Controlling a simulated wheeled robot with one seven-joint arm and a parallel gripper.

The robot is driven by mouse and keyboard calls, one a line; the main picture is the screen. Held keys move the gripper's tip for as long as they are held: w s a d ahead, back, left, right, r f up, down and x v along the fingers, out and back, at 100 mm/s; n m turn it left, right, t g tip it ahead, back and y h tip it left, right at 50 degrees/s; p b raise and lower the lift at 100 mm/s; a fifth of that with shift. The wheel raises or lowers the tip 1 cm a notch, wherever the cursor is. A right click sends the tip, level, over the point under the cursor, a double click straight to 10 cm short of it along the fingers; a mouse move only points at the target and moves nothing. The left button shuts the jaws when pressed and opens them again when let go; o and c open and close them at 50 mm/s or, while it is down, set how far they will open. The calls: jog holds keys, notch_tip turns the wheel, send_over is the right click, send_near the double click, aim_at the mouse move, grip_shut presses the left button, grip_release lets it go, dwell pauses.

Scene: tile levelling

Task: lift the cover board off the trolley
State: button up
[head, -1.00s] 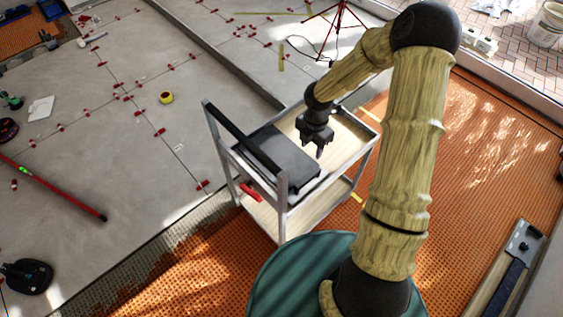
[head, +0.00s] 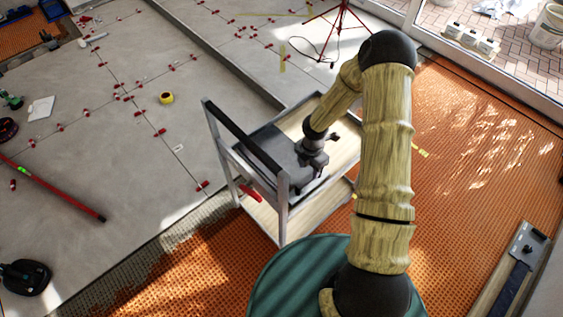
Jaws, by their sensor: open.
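The trolley (head: 283,215) is a metal-framed cart with wooden shelves and an upright handle at its left end. The dark grey cover board (head: 262,145) lies flat on its upper shelf, towards the handle end. My gripper (head: 311,180) points down at the board's right edge, with its fingers apart. I cannot tell whether the fingers touch the board or straddle its edge. My wrist hides part of that edge.
A red-handled object (head: 250,193) lies on the lower shelf. Grey tiled floor with red levelling clips is at left, with a yellow tape roll (head: 166,97). A red tripod (head: 338,25) stands behind. Orange matting (head: 480,150) at right is largely clear.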

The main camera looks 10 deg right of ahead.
aim_at(309, 177)
jog(key=shift+d, duration=0.1)
jog(key=shift+f, duration=0.1)
jog(key=f, duration=0.2)
jog(key=s+f+b, duration=0.1)
jog(key=f, duration=0.1)
jog(key=shift+f, duration=0.1)
jog(key=shift+w+f, duration=0.15)
jog(key=shift+f, duration=0.3)
jog(key=shift+c, duration=0.4)
grip_shut()
